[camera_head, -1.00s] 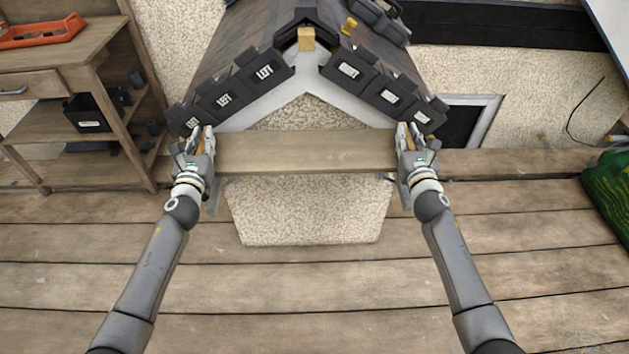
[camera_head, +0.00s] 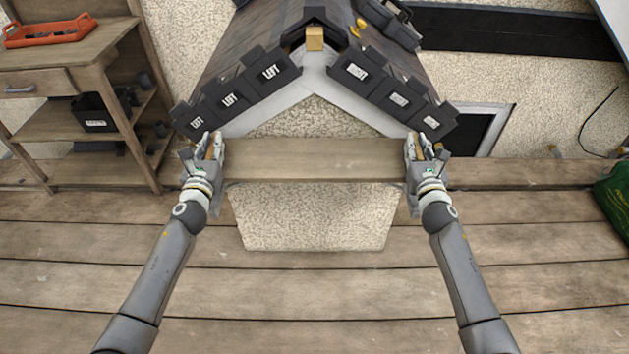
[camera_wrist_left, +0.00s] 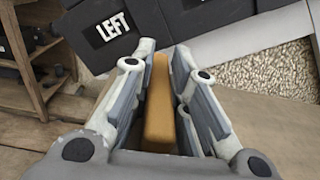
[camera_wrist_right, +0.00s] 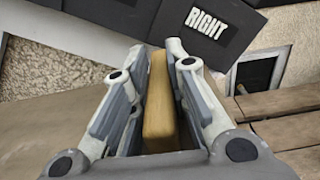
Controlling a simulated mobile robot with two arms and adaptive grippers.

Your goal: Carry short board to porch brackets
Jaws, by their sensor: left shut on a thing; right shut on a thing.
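The short board (camera_head: 315,160) is a plain brown plank held level across the front of the small roof's gable. My left gripper (camera_head: 213,148) is at its left end and my right gripper (camera_head: 414,148) at its right end. In the left wrist view a yellowish wooden piece (camera_wrist_left: 160,105) at the board's end sits between the fingers. In the right wrist view a similar piece (camera_wrist_right: 160,105) sits between the fingers. Both grippers are shut on the board's ends. The porch brackets are mostly hidden behind the board and grippers; I cannot tell whether the board touches them.
Dark tiles (camera_head: 232,98) marked LEFT and tiles (camera_head: 400,98) marked RIGHT line the gable edges just above the grippers. A wooden shelf (camera_head: 130,100) with an orange tray (camera_head: 48,31) stands at the left. A green bag (camera_head: 614,200) lies at the right. The plank floor in front is clear.

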